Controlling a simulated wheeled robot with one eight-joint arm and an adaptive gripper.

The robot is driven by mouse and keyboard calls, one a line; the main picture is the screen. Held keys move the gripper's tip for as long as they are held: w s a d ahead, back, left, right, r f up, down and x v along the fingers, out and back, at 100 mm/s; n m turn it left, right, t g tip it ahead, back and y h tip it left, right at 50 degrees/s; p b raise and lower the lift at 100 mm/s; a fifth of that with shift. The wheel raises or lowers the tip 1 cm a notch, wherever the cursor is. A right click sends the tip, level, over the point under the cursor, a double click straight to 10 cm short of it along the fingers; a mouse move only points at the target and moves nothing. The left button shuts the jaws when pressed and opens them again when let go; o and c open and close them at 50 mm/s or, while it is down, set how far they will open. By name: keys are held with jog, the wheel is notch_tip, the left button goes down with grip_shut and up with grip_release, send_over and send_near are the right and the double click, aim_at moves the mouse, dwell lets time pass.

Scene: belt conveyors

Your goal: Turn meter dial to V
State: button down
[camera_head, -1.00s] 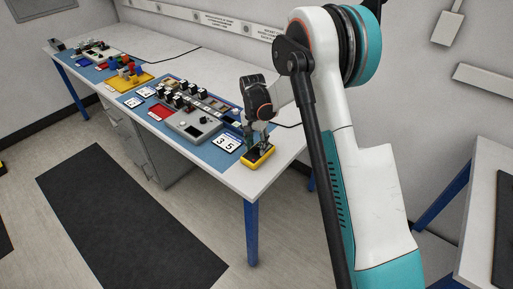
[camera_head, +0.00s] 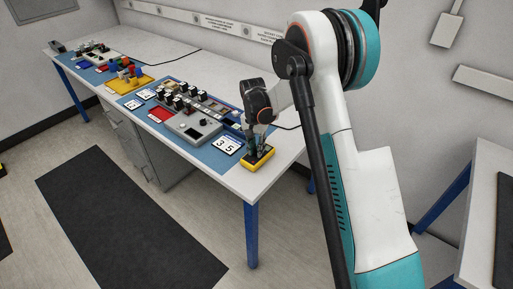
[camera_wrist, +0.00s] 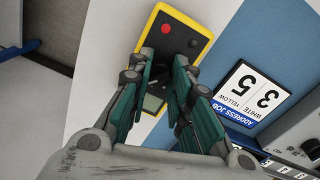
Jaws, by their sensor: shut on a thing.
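The meter (camera_head: 257,160) is a yellow-edged dark box lying on the near right corner of the long table in the head view. In the wrist view the meter (camera_wrist: 187,32) shows a red spot and a dark spot near its top end, and part of a screen between my fingers. My gripper (camera_head: 260,143) points down over the meter. In the wrist view my gripper (camera_wrist: 172,75) has its fingers close over the middle of the meter. The dial is hidden between the fingertips, so its setting cannot be read.
A white card reading 3 5 (camera_head: 227,144) lies on the blue mat left of the meter. A grey box with a knob (camera_head: 192,126) and several small black parts stand farther left. The table's front edge is close to the meter.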

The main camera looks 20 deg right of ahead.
aim_at(255, 149)
jog(key=n, duration=0.4)
jog(key=shift+n, duration=2)
jog(key=c, duration=1.4)
grip_release()
jog(key=r, duration=1.2)
jog(key=shift+a, duration=0.35)
jog(key=shift+s, duration=0.1)
